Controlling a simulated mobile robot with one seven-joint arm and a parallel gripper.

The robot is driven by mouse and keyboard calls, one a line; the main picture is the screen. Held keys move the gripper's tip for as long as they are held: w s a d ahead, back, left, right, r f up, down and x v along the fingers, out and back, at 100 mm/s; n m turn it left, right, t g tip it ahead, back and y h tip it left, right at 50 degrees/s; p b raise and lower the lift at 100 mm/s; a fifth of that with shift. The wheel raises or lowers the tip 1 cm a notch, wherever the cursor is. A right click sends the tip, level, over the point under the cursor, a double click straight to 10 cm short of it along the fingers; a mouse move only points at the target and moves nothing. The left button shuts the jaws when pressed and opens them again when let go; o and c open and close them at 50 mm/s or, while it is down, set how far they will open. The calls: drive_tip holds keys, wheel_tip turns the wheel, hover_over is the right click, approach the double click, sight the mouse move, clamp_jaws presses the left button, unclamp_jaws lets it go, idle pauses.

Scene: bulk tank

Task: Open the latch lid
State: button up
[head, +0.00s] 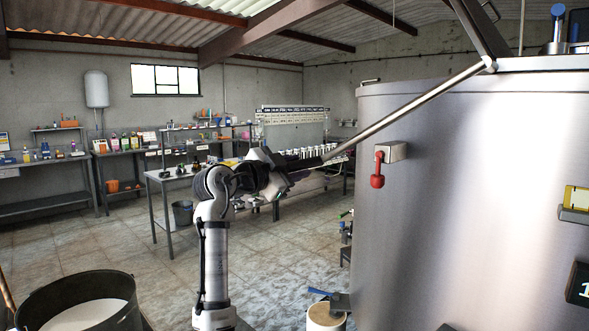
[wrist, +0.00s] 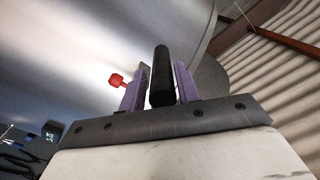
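A long steel bar (head: 410,107) runs down and left from the top edge of the tank (head: 470,200). Its lower end has a dark grip, seen as a black cylinder (wrist: 161,78) in the wrist view. My gripper (head: 305,172) is at this lower end, left of the tank wall. In the wrist view my gripper (wrist: 161,88) has its purple-padded fingers on both sides of the black grip, apparently closed on it. A dark tilted panel (head: 478,27) stands above the tank's rim, cut off by the frame; the lid's full shape is hidden.
A red handle (head: 377,170) on a grey block projects from the tank wall and also shows in the wrist view (wrist: 117,80). A dark tub (head: 85,305) with pale contents stands front left. A workbench (head: 155,178) is behind my arm. Floor between bench and tub is clear.

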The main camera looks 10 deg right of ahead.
drive_tip(key=shift+o, duration=1.2)
drive_tip(key=shift+s+a, duration=0.15)
drive_tip(key=shift+a, duration=0.05)
drive_tip(key=b+v, duration=0.4)
drive_tip(key=v, duration=0.9)
drive_tip(key=shift+s, duration=0.15)
drive_tip(key=shift+a, duration=0.1)
